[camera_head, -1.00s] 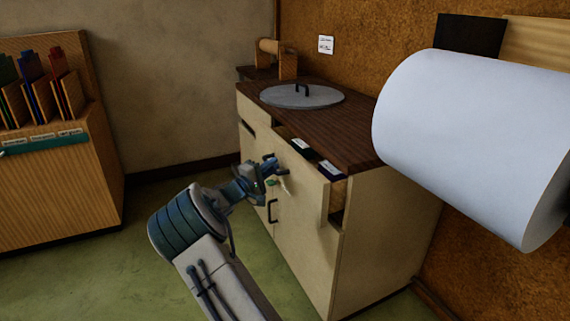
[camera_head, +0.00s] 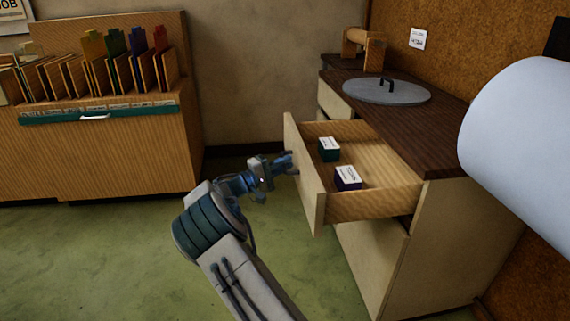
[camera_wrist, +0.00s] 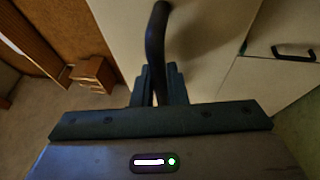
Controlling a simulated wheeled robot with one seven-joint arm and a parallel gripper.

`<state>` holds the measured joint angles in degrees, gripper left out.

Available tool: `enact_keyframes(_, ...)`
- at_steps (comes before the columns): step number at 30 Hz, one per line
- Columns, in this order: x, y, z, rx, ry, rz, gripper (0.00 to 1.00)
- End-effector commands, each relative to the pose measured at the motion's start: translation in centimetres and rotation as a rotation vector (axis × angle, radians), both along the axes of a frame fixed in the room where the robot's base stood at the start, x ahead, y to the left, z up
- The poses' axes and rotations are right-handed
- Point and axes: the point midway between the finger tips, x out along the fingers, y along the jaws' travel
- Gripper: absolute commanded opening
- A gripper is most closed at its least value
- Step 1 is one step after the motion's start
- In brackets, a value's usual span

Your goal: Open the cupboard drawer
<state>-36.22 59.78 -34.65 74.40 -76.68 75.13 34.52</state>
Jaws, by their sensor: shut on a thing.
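The cupboard (camera_head: 450,235) is cream with a dark wooden top and stands against the right wall. Its drawer (camera_head: 308,186) is pulled well out, showing a pale wooden inside. My gripper (camera_head: 290,163) is at the outer face of the drawer front. In the wrist view my gripper (camera_wrist: 160,90) is shut on the dark curved drawer handle (camera_wrist: 156,38). The head view does not show this handle clearly.
A round grey lid (camera_head: 386,93) and a wooden holder (camera_head: 363,50) sit on the cupboard top. A large white roll (camera_head: 520,140) juts in at right. A wooden file rack (camera_head: 100,150) stands at left. Green floor (camera_head: 120,250) between is clear.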

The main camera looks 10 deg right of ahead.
Motion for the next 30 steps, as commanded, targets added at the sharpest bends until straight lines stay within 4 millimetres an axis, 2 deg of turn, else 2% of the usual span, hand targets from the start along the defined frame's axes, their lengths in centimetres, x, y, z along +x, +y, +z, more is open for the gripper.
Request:
enact_keyframes(12, -0.1, -0.2, -0.1, 0.0, 0.001, -0.009, 0.0)
enact_keyframes(13, -0.1, -0.1, -0.1, 0.0, 0.001, -0.009, 0.18)
enact_keyframes(15, -0.1, -0.1, -0.1, 0.0, 0.001, -0.008, 0.34)
enact_keyframes(25, -0.1, 0.4, 0.0, 0.0, 0.0, -0.003, 0.34)
enact_keyframes(30, -0.8, 2.5, -0.3, -0.001, 0.002, 0.0, 0.34)
